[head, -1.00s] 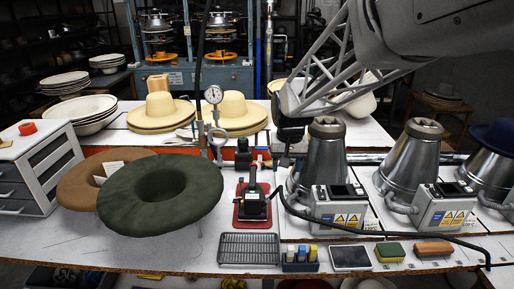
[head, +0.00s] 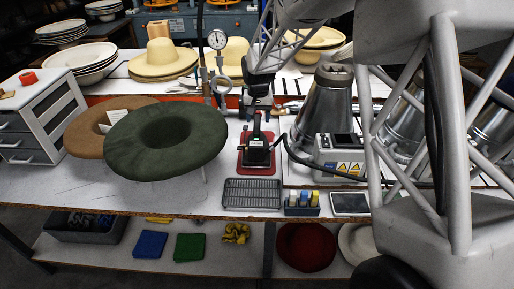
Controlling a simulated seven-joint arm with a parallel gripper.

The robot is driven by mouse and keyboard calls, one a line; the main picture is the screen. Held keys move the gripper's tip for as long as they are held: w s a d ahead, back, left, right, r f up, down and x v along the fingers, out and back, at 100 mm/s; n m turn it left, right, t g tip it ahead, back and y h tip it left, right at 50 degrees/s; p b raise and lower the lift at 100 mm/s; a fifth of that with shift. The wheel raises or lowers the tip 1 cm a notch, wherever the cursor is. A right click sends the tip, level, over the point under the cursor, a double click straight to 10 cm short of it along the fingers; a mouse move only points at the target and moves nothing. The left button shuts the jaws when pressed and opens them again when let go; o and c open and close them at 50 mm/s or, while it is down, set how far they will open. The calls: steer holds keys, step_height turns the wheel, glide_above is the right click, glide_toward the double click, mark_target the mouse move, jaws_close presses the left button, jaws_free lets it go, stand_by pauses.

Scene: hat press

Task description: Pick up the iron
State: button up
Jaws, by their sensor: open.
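The iron (head: 257,155) is a small dark appliance with an upright black handle. It sits on a red pad (head: 243,169) on the white workbench, right of the green hat form. My gripper (head: 257,112) is a dark shape just above and behind the iron's handle, pointing down. Its fingers are small and partly lost against the iron and hose fittings, but it is open. I cannot tell whether the fingers touch the handle.
A metal rack (head: 252,193) lies in front of the iron. A metal hat cone (head: 323,112) with a control box (head: 339,155) stands to the right, with a black hose running past. The green hat form (head: 165,140) is left, and a pressure gauge (head: 217,40) stands behind.

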mark_target(257, 129)
steer(key=shift+f, duration=1.25)
steer(key=shift+a+f, duration=0.2)
steer(key=shift+f, duration=2.45)
jaws_close()
steer(key=shift+r, duration=0.15)
